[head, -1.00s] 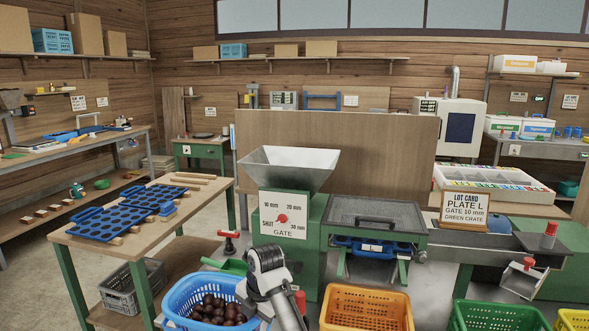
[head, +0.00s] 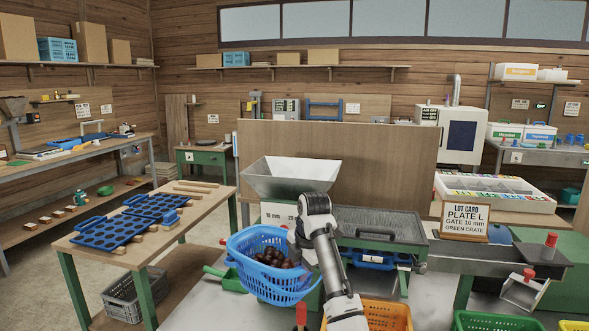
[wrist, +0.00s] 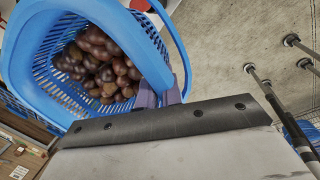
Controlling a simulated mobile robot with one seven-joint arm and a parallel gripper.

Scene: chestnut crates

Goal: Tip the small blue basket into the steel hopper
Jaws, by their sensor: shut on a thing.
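The small blue basket (head: 275,285) holds brown chestnuts (head: 271,258) and hangs in front of the machine, just below the steel hopper (head: 291,178). It is tilted in the head view. My gripper (wrist: 160,98) is shut on the basket's rim at its right side; the fingertips are partly hidden. In the wrist view the blue basket (wrist: 150,45) fills the upper left with chestnuts (wrist: 98,68) heaped inside. The hopper is an open, flared funnel and looks empty from here. My arm covers part of the gate plate (head: 275,214) under it.
A wooden table (head: 105,250) with blue perforated plates (head: 104,232) stands at left. An orange crate (head: 385,315) and a green crate (head: 490,321) stand low in front.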

